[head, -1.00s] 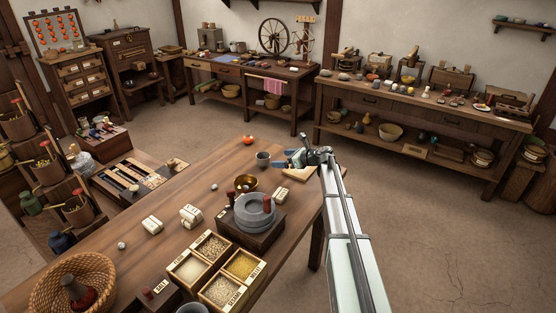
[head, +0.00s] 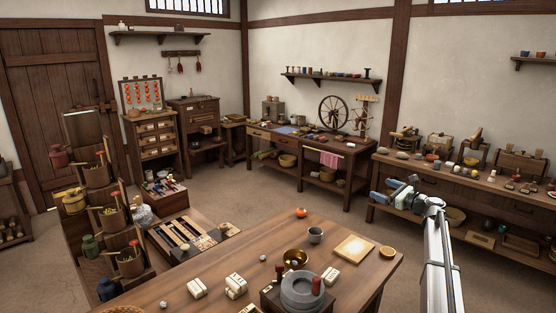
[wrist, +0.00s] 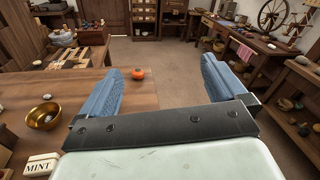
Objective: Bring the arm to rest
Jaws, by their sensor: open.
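My gripper (head: 388,192) is at the right in the head view, raised above the right end of the wooden table (head: 215,267) and clear of it. In the wrist view its two blue fingers (wrist: 168,88) stand wide apart with nothing between them in their grasp. An orange-red round fruit or vegetable (wrist: 138,73) on the table shows beyond the fingers. My arm reaches up from the lower right of the head view.
On the table are a stone quern (head: 302,290), a brass bowl (head: 295,258), a grey cup (head: 315,235), a square board (head: 354,248) and small labelled blocks (head: 235,286). A long workbench (head: 480,190) with tools stands behind my gripper. Open floor lies between table and benches.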

